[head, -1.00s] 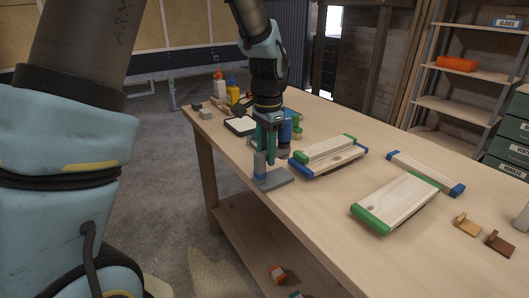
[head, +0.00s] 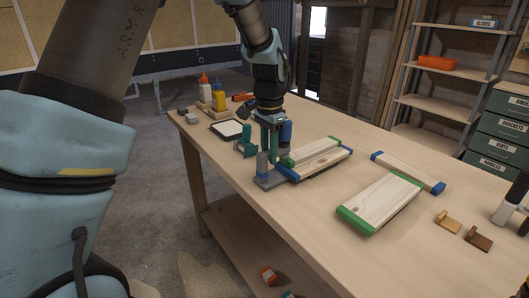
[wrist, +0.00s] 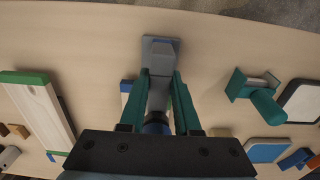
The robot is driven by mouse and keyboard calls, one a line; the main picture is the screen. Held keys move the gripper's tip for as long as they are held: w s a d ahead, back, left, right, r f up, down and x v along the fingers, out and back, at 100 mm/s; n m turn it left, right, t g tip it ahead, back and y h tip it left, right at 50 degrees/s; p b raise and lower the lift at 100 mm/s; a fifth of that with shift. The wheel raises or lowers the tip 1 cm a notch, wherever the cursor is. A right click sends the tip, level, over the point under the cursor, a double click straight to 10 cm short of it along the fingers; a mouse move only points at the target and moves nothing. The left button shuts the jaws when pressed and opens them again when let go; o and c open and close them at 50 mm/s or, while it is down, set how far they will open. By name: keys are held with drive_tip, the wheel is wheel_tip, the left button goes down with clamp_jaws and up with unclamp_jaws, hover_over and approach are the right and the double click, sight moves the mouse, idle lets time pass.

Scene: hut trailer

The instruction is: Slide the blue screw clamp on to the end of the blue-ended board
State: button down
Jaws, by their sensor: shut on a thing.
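My gripper (head: 270,154) points down and is shut on the blue screw clamp (head: 267,182), which has a grey base plate and blue parts. In the wrist view, the clamp (wrist: 160,50) sits between the two teal fingers (wrist: 161,76). The clamp is upright, low at the table's near left edge. The blue-ended board (head: 322,163) lies just right of it, under a green-ended board (head: 314,151). Its near blue end (head: 288,173) is right beside the clamp; I cannot tell whether the jaws are around it. My gripper hides much of the board in the wrist view.
Bottles (head: 211,92) stand behind. Another green-ended board (head: 381,200) and a narrow blue-ended piece (head: 408,172) lie right. Small wooden blocks (head: 447,220) are farther right.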

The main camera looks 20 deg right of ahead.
drive_tip(key=shift+w+d+r+p, duration=0.1)
drive_tip(key=shift+w+d+p, duration=0.1)
drive_tip(key=shift+d, duration=0.45)
drive_tip(key=shift+w+d+p, duration=0.1)
drive_tip(key=shift+d+p, duration=0.05)
drive_tip(key=shift+d, duration=0.45)
drive_tip(key=shift+d, duration=0.1)
drive_tip(key=c, duration=0.5)
unclamp_jaws()
drive_tip(key=shift+c, duration=0.2)
drive_tip(key=shift+s, duration=0.1)
wheel_tip(320, 180, up, 11)
drive_tip(key=b, duration=0.2)
